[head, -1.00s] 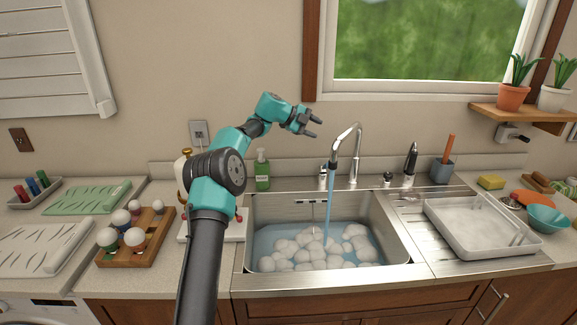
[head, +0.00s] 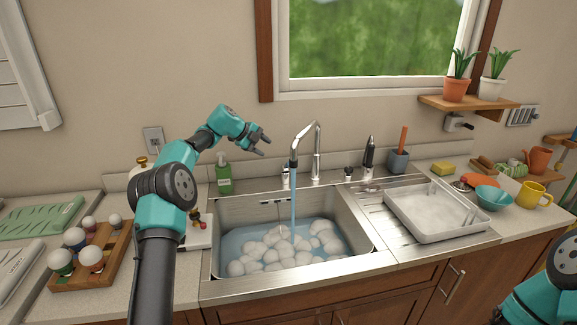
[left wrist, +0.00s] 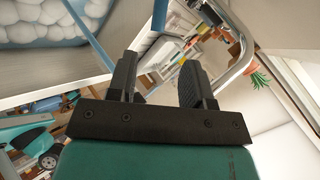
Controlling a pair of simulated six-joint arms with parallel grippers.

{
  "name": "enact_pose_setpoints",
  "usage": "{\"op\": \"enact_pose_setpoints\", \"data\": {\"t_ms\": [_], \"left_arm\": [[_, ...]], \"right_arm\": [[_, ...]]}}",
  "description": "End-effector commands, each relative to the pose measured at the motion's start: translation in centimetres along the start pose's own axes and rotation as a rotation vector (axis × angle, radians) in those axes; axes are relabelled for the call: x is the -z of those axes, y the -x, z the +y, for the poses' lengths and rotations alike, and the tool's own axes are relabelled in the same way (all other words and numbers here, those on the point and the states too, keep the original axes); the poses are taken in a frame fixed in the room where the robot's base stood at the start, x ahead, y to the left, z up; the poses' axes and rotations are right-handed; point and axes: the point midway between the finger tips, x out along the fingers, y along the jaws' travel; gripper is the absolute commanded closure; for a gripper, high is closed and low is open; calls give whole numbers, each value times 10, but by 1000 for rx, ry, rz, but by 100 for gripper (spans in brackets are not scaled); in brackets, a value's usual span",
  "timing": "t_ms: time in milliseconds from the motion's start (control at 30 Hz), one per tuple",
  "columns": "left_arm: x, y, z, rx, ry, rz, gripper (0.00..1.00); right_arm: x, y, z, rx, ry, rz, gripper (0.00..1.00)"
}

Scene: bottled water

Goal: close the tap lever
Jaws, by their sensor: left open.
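The chrome tap (head: 318,150) stands behind the sink, and a blue stream of water (head: 294,195) runs from its spout. A small chrome fitting (head: 285,172) stands just left of its base; I cannot tell for sure if it is the lever. My left gripper (head: 266,147) is open and empty, left of the spout and above the sink's back edge, apart from the tap. In the left wrist view the open fingers (left wrist: 157,78) have nothing between them, with the curved chrome spout (left wrist: 246,45) at upper right. My right gripper is out of view.
The sink (head: 364,232) holds water and several white round things. A green soap bottle (head: 224,180) stands behind and below my left gripper. A white tray (head: 432,234) lies on the drainboard.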

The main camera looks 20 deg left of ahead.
Motion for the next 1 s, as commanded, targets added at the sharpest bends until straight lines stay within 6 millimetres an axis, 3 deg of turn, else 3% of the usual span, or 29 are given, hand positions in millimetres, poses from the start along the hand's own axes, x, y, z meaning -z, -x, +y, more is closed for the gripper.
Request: {"op": "enact_pose_setpoints", "data": {"t_ms": [700, 1000], "left_arm": [[0, -122, 0, 0, -1, 0, 54], [0, -144, 0, 1, 0, 0, 54]], "right_arm": [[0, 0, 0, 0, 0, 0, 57], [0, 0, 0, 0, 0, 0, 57]]}}
